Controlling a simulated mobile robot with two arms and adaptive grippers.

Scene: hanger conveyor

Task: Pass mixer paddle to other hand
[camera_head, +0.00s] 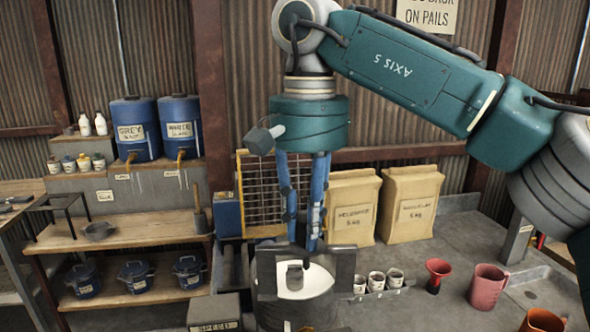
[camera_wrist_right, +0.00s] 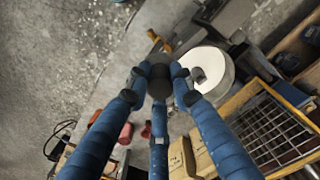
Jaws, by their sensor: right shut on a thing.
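My right gripper (camera_head: 304,243) hangs down in the middle of the head view, blue fingers pointing at the floor. In the right wrist view its fingertips (camera_wrist_right: 160,80) are closed around a dark, round-ended thing, which I take to be the end of the mixer paddle (camera_wrist_right: 159,76). The rest of the paddle is hidden below that end, and in the head view it is hard to make out. A pail with white contents (camera_head: 311,292) stands beneath the gripper, and shows beside the fingertips in the wrist view (camera_wrist_right: 214,66). My left gripper is in neither view.
Several small pots (camera_head: 377,281), a red funnel (camera_head: 437,273) and a red jug (camera_head: 487,287) stand on the counter at the right. Two paper sacks (camera_head: 353,205) and a wire rack (camera_head: 262,188) stand behind. Shelves with lidded blue pots (camera_head: 135,276) are at the left.

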